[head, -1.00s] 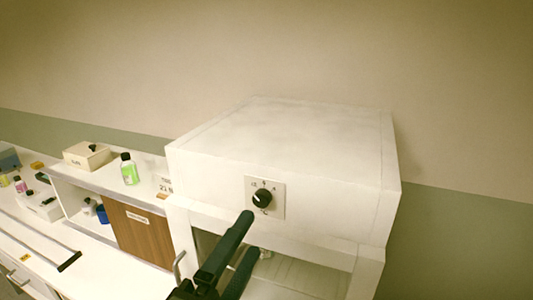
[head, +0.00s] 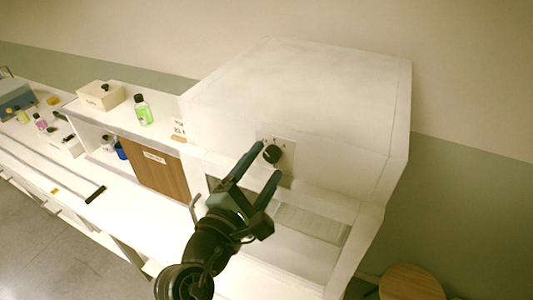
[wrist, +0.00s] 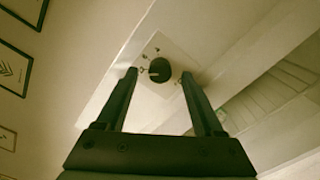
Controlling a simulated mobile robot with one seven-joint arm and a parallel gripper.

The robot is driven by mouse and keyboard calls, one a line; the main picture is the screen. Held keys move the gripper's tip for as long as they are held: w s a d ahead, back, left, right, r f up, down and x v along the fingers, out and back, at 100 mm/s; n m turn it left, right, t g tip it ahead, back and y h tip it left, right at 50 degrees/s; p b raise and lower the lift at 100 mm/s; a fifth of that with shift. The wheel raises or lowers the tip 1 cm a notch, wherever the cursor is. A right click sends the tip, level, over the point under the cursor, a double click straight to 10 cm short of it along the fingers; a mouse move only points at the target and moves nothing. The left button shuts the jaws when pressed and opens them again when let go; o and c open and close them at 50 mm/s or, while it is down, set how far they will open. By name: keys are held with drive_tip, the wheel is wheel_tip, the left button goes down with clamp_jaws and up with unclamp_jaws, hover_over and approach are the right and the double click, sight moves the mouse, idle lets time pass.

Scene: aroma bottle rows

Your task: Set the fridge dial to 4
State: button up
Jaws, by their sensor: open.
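The fridge dial (head: 272,153) is a round black knob on a pale square plate on the front of the white fridge (head: 300,85). In the wrist view the dial (wrist: 159,70) shows a light pointer mark on its left side, and small marks on the plate around it are too small to read. My gripper (head: 264,160) is open in front of the dial. In the wrist view its two fingertips (wrist: 159,72) stand on either side of the dial; I cannot tell whether they touch it.
Below the dial the fridge front opens onto a shelf (head: 310,222). To the left, a counter holds a green bottle (head: 143,112), a beige box (head: 101,96) and a brown wooden panel (head: 155,168). A round stool (head: 410,284) stands at the lower right.

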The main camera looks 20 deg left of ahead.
drive_tip(key=shift+w, duration=0.7)
clamp_jaws()
